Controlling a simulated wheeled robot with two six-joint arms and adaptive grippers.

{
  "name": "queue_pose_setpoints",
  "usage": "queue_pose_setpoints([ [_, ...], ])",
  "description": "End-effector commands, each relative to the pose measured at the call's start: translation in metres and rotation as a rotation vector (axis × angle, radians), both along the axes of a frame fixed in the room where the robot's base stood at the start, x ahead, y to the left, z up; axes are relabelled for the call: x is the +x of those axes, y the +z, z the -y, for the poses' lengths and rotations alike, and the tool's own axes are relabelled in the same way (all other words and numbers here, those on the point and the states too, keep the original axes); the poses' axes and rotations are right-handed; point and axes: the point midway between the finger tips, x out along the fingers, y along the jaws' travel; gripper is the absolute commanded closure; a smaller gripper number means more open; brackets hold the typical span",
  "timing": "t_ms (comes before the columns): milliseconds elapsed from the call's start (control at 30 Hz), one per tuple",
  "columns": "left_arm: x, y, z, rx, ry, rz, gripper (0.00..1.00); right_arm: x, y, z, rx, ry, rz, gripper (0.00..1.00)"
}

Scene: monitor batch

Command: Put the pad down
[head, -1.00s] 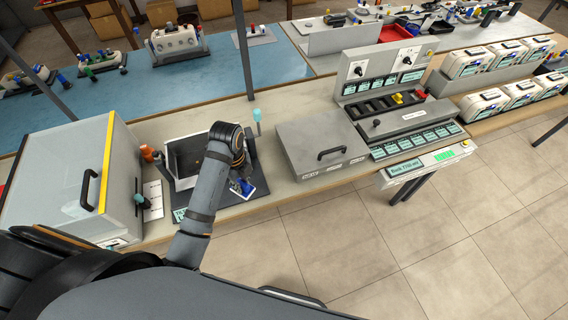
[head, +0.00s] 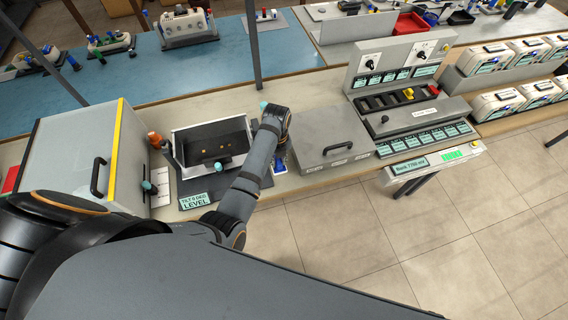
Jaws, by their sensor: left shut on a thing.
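My left gripper (head: 279,158) points down in the gap between the tilted tray and the grey lidded box. It is shut on a small blue thing (head: 281,163), which seems to be the pad. The wrist and fingers cover most of it, and a pale patch shows beside it. I cannot tell whether it touches the bench. My right gripper is out of view.
The open tray (head: 180,155), with small items inside, stands on a dark base with a "LEVEL" sign (head: 194,201). A grey lidded box (head: 318,140) is close on the right. A large handled cabinet (head: 75,150) stands left. A control panel (head: 400,90) is further right.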

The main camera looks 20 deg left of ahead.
Motion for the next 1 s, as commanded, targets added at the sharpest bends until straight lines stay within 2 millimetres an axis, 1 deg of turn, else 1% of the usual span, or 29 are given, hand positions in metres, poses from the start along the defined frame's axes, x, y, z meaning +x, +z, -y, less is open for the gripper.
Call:
queue_pose_setpoints([
  [33, 0.006, -0.007, 0.005, 0.000, -0.002, 0.000, 1.00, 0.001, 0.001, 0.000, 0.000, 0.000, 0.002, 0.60],
  [100, 0.011, -0.017, 0.009, 0.002, 0.000, 0.001, 1.00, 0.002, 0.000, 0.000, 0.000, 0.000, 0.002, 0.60],
  [200, 0.015, -0.023, 0.012, 0.002, 0.001, 0.002, 1.00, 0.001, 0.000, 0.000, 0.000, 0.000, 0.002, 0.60],
  [367, 0.017, -0.027, 0.014, 0.001, 0.001, 0.001, 1.00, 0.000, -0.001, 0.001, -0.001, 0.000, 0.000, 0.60],
  [400, 0.019, -0.030, 0.017, 0.001, 0.000, 0.001, 1.00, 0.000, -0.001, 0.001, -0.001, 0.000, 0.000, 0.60],
  [500, 0.018, -0.049, 0.015, 0.002, 0.000, -0.001, 1.00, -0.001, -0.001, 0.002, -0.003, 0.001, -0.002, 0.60],
  [600, 0.018, -0.058, 0.015, 0.001, 0.001, 0.001, 1.00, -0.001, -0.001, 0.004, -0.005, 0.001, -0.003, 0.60],
  [967, 0.017, -0.063, 0.015, 0.001, 0.002, 0.002, 1.00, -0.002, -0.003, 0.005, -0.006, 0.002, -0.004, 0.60],
  [1000, 0.017, -0.062, 0.015, 0.001, 0.002, 0.002, 0.75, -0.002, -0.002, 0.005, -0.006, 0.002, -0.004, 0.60],
])
